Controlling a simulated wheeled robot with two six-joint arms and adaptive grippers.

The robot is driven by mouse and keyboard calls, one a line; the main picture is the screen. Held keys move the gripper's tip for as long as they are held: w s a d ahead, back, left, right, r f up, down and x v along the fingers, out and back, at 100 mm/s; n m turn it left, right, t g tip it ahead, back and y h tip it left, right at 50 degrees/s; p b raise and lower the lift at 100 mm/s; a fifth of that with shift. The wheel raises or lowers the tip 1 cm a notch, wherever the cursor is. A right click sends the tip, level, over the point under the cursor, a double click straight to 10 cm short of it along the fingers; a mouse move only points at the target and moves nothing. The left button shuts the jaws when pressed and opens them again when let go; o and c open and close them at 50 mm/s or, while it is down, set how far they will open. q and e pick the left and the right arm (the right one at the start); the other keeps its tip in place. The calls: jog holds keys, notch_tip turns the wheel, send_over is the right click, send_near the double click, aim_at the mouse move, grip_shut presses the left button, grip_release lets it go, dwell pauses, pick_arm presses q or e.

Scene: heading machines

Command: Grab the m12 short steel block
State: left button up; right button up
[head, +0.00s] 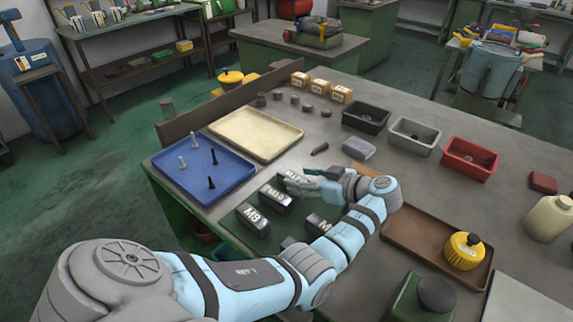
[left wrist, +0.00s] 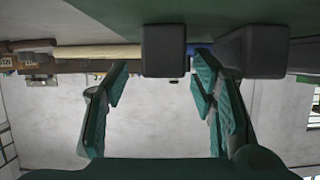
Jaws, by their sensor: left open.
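A dark steel block (head: 290,174) with a white label that looks like M12 stands at the far end of a row of blocks in the head view, partly hidden by my left gripper. My left gripper (head: 298,184) is open and low over the table, close beside this block. In the left wrist view, which appears upside down, the teal fingers (left wrist: 158,82) are spread apart and empty. A dark grey block (left wrist: 170,50) shows ahead in the gap between the fingertips, and I see no contact. Its label is not visible there. My right gripper is not in view.
Blocks marked M10 (head: 275,198) and M8 (head: 252,219) stand nearer in the same row. Another block (left wrist: 252,52) shows beside the right finger. A blue tray (head: 228,176) with bolts, a cream tray (head: 262,150) and a brown tray (head: 405,238) lie around.

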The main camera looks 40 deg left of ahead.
pick_arm(q)
jog(key=x, duration=0.2)
jog(key=shift+a+f, duration=0.1)
jog(key=shift+a, duration=0.3)
jog(key=shift+s+a, duration=0.1)
jog(key=shift+s, duration=0.1)
grip_shut()
jog(key=shift+w, duration=0.1)
